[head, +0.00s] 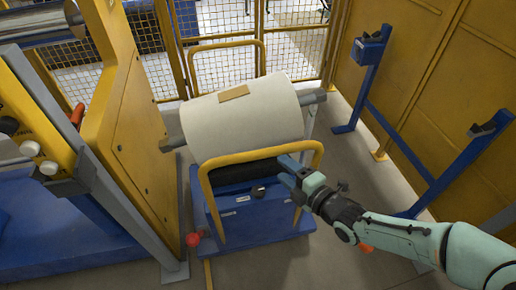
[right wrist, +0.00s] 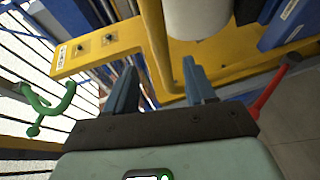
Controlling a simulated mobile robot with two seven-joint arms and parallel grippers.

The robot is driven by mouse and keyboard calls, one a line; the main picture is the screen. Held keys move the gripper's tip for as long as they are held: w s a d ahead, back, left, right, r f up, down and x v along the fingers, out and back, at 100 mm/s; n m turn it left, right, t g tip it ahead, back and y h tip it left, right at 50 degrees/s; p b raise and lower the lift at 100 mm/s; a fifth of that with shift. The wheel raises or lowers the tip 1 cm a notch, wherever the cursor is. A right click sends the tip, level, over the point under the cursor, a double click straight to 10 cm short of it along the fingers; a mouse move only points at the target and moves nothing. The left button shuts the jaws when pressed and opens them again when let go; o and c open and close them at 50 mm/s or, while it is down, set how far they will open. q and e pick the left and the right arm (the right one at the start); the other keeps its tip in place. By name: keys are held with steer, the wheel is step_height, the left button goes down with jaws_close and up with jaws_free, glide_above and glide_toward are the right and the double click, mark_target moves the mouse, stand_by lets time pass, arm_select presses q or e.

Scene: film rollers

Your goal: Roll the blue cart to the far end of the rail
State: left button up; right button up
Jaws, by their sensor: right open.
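The blue cart (head: 262,222) stands on the floor at the centre of the head view, with a yellow tube handle (head: 245,158) on its near side. It carries a large white film roll (head: 243,118) with a tan label on top. My right gripper (head: 288,172) is at the right part of the handle. In the right wrist view its two fingers (right wrist: 160,88) are apart, and a yellow bar (right wrist: 155,45) runs between them. I cannot tell whether they touch it. A thin yellow strip (head: 208,274), possibly the rail, shows on the floor before the cart. My left gripper is out of view.
A yellow machine frame (head: 125,120) stands close on the left. A blue stand (head: 372,85) and yellow panels (head: 420,80) are on the right. A yellow mesh fence (head: 222,60) closes the back. A red knob (head: 193,239) sits low at the cart's left.

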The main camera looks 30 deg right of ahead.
mark_target(260, 151)
steer(key=x, duration=1.1)
steer(key=shift+w, duration=0.3)
steer(key=shift+f, duration=0.1)
jaws_close()
